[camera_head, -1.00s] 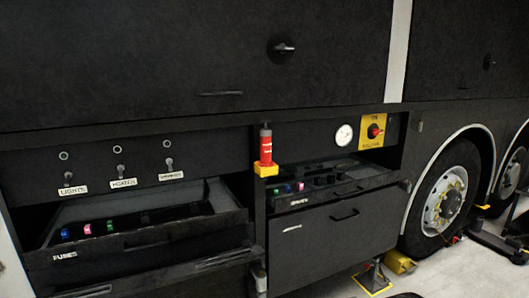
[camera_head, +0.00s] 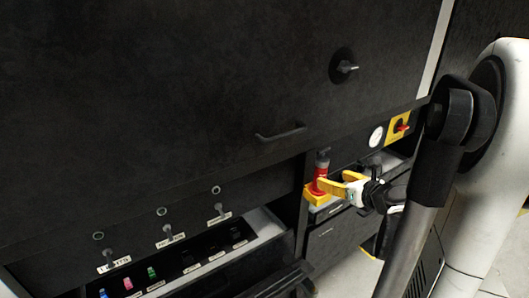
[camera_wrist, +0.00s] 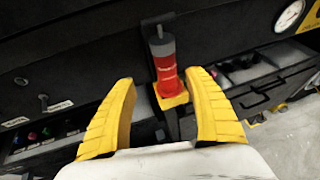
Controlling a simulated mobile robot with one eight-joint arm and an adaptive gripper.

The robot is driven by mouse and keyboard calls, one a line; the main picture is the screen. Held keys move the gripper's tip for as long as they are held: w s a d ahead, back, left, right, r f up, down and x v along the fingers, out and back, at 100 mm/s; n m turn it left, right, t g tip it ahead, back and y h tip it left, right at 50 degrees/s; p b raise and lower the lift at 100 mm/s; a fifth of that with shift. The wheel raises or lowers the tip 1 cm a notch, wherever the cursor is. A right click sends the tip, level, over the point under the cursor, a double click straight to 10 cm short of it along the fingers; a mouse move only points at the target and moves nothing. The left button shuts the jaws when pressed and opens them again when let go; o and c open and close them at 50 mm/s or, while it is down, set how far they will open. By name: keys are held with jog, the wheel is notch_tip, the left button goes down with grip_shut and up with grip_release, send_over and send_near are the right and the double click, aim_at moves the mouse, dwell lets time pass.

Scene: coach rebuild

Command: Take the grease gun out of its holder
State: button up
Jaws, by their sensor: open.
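The grease gun (camera_head: 319,174) is a red cylinder with a grey top. It stands upright in a yellow holder (camera_head: 322,199) on the black post between the two drawer bays. In the wrist view the grease gun (camera_wrist: 165,68) is just beyond the fingertips, with the yellow holder (camera_wrist: 172,99) at its lower end. My gripper (camera_head: 333,180) has yellow fingers and reaches the gun from the right in the head view. In the wrist view my gripper (camera_wrist: 162,86) is open, one finger on each side of the gun's line, with visible gaps. Any finger contact is unclear.
A switch panel (camera_head: 165,240) and an open fuse drawer (camera_head: 225,262) lie to the left. A round gauge (camera_head: 376,136) and a yellow panel with a red switch (camera_head: 399,127) are to the right. A large black door with a handle (camera_head: 280,132) hangs above.

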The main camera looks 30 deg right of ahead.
aim_at(324, 175)
jog(key=x, duration=0.2)
jog(key=d+x, duration=0.1)
jog(key=x, duration=0.1)
jog(key=shift+w+f+b, duration=0.1)
jog(key=shift+f+b, duration=0.1)
jog(key=shift+b, duration=0.2)
jog(key=x, duration=0.5)
jog(key=shift+w+d+f, duration=0.2)
jog(key=shift+w+f, duration=0.05)
jog(key=shift+f, duration=0.1)
jog(key=shift+r, duration=0.1)
grip_shut()
